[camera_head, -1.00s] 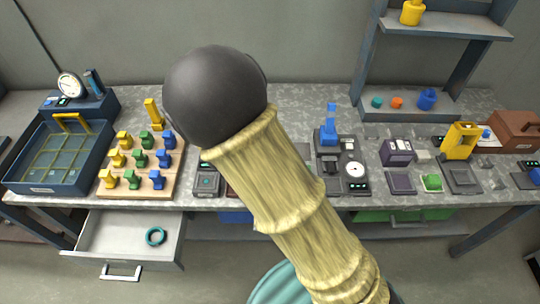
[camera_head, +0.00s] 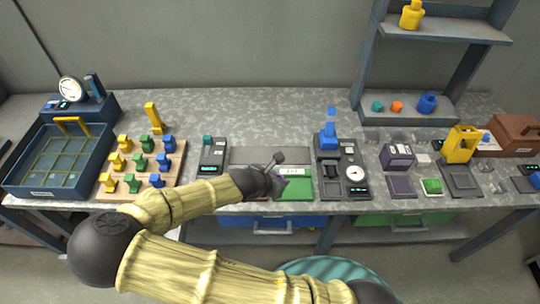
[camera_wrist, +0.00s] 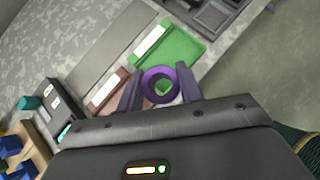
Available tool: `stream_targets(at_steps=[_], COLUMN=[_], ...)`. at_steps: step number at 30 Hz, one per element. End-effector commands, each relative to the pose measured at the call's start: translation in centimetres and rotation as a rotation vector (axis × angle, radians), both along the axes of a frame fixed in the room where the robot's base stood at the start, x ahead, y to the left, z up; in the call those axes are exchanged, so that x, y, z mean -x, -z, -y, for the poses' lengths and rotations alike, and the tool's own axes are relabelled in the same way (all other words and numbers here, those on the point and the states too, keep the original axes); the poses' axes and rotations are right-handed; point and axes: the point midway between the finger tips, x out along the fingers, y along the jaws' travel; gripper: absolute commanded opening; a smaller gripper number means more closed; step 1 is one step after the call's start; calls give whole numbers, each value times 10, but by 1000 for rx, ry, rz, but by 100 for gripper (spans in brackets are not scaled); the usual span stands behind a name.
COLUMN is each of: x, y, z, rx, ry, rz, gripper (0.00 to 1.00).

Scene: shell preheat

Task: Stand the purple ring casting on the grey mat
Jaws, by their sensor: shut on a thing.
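The purple ring casting (camera_wrist: 161,86) is between the two fingers of my gripper (camera_wrist: 160,90) in the wrist view, with its open face toward the camera. My gripper is shut on it. In the head view my gripper (camera_head: 278,174) is over the middle of the bench, above the green and reddish trays; the ring is mostly hidden there. A flat grey mat (camera_head: 270,155) lies behind those trays, and it also shows in the wrist view (camera_wrist: 104,44). The ring appears apart from the mat.
The green tray (camera_head: 296,188) has a white label; a reddish tray (camera_wrist: 108,91) lies beside it. A device with a teal knob (camera_head: 212,156) stands left of the mat. A device with a blue top (camera_head: 329,139) and a dial stands right. A wooden block board (camera_head: 143,170) is farther left.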

Motion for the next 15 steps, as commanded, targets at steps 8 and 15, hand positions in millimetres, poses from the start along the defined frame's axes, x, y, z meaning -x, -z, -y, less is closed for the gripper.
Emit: stream_targets(at_steps=[8,15], x=[0,-5], y=[30,49], z=[11,19], rx=[-1,-4], ry=[-85,-161], rz=[-3,-3], gripper=[9,9])
